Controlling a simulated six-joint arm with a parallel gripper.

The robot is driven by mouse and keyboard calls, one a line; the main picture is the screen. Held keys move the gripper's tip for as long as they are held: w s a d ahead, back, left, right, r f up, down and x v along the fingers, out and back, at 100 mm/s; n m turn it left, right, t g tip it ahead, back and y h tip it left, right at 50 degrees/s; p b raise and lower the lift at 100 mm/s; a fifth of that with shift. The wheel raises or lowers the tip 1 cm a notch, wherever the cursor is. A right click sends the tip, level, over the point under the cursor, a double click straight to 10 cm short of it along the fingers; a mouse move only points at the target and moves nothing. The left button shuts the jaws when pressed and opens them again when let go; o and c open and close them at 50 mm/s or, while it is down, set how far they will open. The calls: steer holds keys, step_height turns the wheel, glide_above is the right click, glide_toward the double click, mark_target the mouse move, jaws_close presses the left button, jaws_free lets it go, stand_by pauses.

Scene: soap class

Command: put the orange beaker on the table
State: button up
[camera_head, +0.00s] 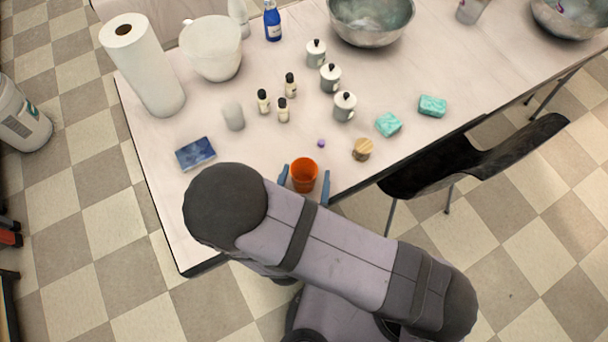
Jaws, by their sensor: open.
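The orange beaker (304,180) shows near the front edge of the white table (168,218). My gripper (305,178) has its two blue fingers apart, one at the left and one at the right of the beaker. A gap seems to show between the beaker and the right finger. My arm hides the area just below the beaker, so I cannot tell whether its base rests on the table. The beaker looks upright, with its open top facing up.
A wooden lid (362,149) and a small purple thing (321,143) lie close behind the beaker. Teal soaps (388,124) lie to the right, a blue sponge (195,153) to the left. Small bottles (283,110) and white jars (345,105) stand farther back. A black chair (470,165) is at the right.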

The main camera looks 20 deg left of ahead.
mark_target(306, 167)
steer(key=shift+a+p+x, duration=0.2)
steer(key=shift+p+x, duration=0.35)
steer(key=shift+x, duration=1.85)
steer(key=shift+c, duration=0.6)
steer(key=c, duration=1.1)
steer(key=shift+r, duration=0.1)
step_height(306, 167, up, 10)
